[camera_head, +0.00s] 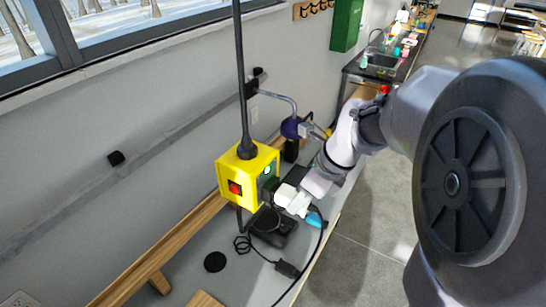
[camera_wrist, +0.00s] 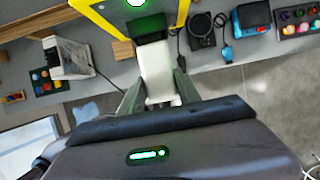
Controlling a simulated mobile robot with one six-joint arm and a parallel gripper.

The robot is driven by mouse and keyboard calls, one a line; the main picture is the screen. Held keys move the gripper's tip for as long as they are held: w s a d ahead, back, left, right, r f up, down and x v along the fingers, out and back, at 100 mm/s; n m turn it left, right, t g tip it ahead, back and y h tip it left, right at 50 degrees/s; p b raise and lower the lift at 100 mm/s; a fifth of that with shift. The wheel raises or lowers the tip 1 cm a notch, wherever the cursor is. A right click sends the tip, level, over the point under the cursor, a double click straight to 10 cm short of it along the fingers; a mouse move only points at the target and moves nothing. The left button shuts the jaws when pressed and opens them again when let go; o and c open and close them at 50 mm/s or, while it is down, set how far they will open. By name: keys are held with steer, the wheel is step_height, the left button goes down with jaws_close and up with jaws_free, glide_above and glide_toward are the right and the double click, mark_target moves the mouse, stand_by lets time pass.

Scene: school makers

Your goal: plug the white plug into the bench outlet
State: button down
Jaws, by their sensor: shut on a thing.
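The bench outlet is a yellow box (camera_head: 236,184) hanging on a black pole-like cable, with a red switch on its front and a dark socket (camera_head: 267,182) on its right side. My gripper (camera_head: 292,199) is beside that socket. In the wrist view my gripper (camera_wrist: 158,92) is shut on the white plug (camera_wrist: 157,70), with one finger on each side. The plug points at the dark socket block (camera_wrist: 148,27) on the yellow box (camera_wrist: 105,18). Its front end meets the block in the picture; the pins are hidden, so I cannot tell how deep it sits.
The grey bench (camera_head: 223,284) below holds a black device (camera_head: 274,228), a black puck (camera_head: 215,262) and a loose black cord with an inline block (camera_head: 288,270). A purple-topped item (camera_head: 291,127) stands behind. The floor (camera_head: 365,250) at right is clear.

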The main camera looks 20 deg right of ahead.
steer(key=shift+w+a, duration=0.15)
steer(key=c, duration=0.8)
jaws_free()
steer(key=shift+o, duration=0.2)
steer(key=p+v, duration=0.2)
steer(key=v, duration=1.5)
steer(key=s+a+f+n+t+h, duration=0.1)
steer(key=s+a+f+n+t, duration=0.15)
steer(key=a+n, duration=0.7)
steer(key=s+a+f+n+t, duration=0.1)
steer(key=s+a+n, duration=0.4)
steer(key=n, duration=0.7)
step_height(320, 180, down, 39)
steer(key=s+a+n+g+b, duration=0.1)
steer(key=s+n+b, duration=0.1)
steer(key=b, duration=3.3)
steer(key=shift+a+b, duration=0.2)
steer(key=shift+b, duration=0.1)
